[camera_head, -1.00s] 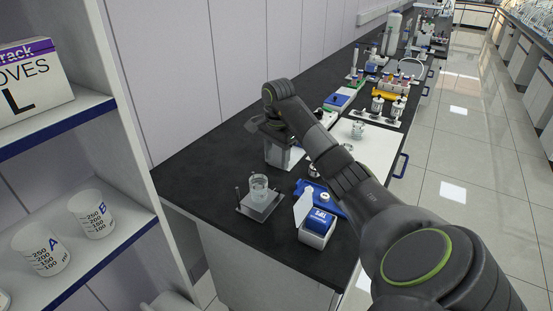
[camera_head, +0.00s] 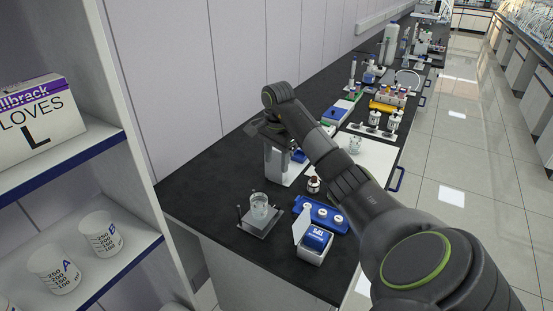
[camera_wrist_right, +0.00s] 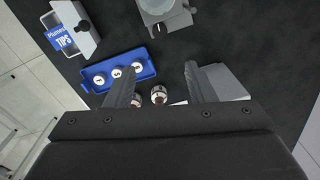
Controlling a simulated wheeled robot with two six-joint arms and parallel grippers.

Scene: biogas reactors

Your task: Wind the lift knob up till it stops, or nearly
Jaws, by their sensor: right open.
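I cannot make out the lift knob for certain in either view. A grey upright stand (camera_head: 277,165) is on the black bench in the head view, just below my right gripper (camera_head: 262,128). My arm hides part of its top. In the right wrist view my right gripper (camera_wrist_right: 161,84) is open, with its fingers apart over the dark bench and nothing held. A grey block (camera_wrist_right: 225,82) lies beside the right finger. A glass beaker (camera_head: 260,205) stands on a small grey platform with thin posts (camera_head: 258,226). My left gripper is not in view.
A blue rack (camera_head: 322,213) with round white tops and an open tips box (camera_head: 316,244) sit near the front edge. A small capped bottle (camera_head: 313,186) is behind the rack. A shelf (camera_head: 90,262) with beakers stands left. The bench's near left corner is bare.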

